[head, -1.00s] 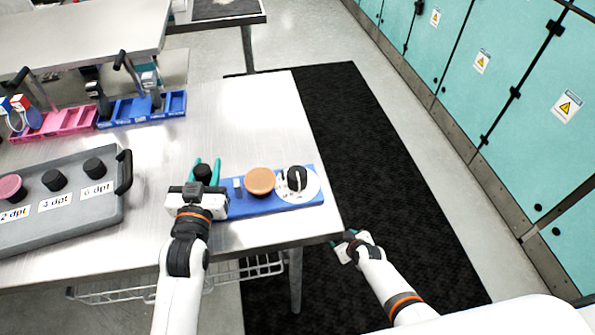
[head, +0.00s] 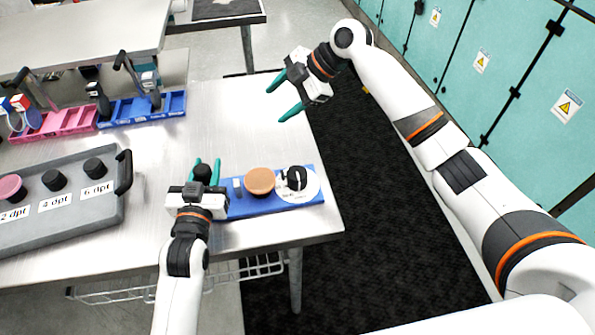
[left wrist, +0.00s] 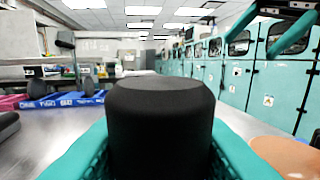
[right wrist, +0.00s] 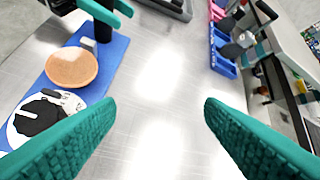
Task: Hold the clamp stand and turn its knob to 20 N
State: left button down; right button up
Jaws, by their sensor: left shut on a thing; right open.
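The clamp stand is a blue base (head: 246,208) near the table's right front corner. It carries an orange-brown disc (head: 259,180) and, at its right end, a black knob (head: 296,177) on a white dial whose marks are too small to read. My left gripper (head: 205,172) is shut on a black cylindrical grip (left wrist: 160,125) at the base's left end. My right gripper (head: 284,97) is open and empty, above the table's right edge behind the stand. In the right wrist view, the knob (right wrist: 36,117) and disc (right wrist: 72,68) lie at the left.
A grey tray (head: 75,217) with black and pink knobs and "dpt" labels is at the left. Blue (head: 145,108) and pink (head: 65,121) racks stand at the back left. The tabletop (head: 230,120) behind the stand is clear. Teal cabinets line the right side.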

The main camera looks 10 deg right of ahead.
aim_at(298, 171)
jog(key=s+d+f+n+g+h, duration=0.1)
jog(key=s+d+n+g+h, duration=0.3)
jog(key=s, duration=0.5)
jog(key=shift+m+g+h, duration=0.3)
jog(key=shift+m+h, duration=0.1)
jog(key=shift+m, duration=0.2)
jog(key=x, duration=1.1)
jog(key=shift+d+f, duration=0.2)
jog(key=shift+f, duration=0.2)
jog(key=c, duration=1)
